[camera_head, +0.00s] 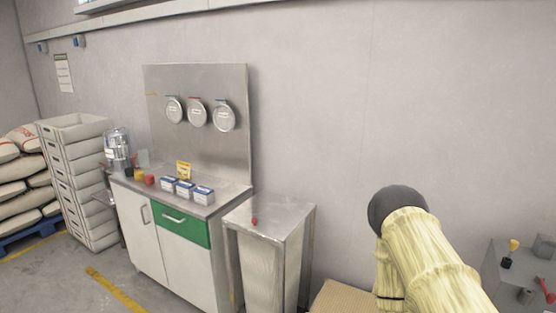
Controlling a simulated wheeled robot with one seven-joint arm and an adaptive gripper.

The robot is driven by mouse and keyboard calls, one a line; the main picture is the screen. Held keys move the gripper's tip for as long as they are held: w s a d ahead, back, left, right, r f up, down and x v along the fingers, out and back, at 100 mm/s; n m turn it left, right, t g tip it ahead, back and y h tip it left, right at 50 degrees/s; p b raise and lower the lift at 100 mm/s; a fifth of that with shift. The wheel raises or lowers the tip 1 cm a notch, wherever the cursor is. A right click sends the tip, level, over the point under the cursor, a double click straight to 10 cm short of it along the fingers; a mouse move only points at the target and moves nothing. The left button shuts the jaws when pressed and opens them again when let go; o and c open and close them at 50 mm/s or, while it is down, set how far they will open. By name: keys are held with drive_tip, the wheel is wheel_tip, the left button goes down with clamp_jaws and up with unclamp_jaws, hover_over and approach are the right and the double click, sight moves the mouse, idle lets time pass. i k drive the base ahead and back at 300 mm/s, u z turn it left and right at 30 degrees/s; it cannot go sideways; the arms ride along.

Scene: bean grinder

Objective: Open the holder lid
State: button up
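I cannot tell for sure which thing is the holder lid. A tall metal bin (262,268) stands right of the cabinet, with a flat metal top (280,217) that looks closed. A small red knob (254,221) sits on that top. Three round metal lids (197,114) hang on the upright steel panel (160,85). My arm, in a pale yellow sleeve with a dark rounded end, fills the lower right, apart from the bin. My gripper's fingers do not show.
A cabinet (142,230) with a green drawer (181,225) carries a grinder-like machine (118,150) and several small boxes (185,189). Stacked crates (75,165) and sacks (22,170) stand left. A cardboard box (340,300) and a grey unit (510,285) stand right. Floor is clear before the cabinet.

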sight(276, 217)
drive_tip(key=z, duration=0.1)
drive_tip(key=k, duration=0.45)
drive_tip(key=u, duration=0.8)
drive_tip(key=i, duration=1.4)
drive_tip(key=z, duration=0.5)
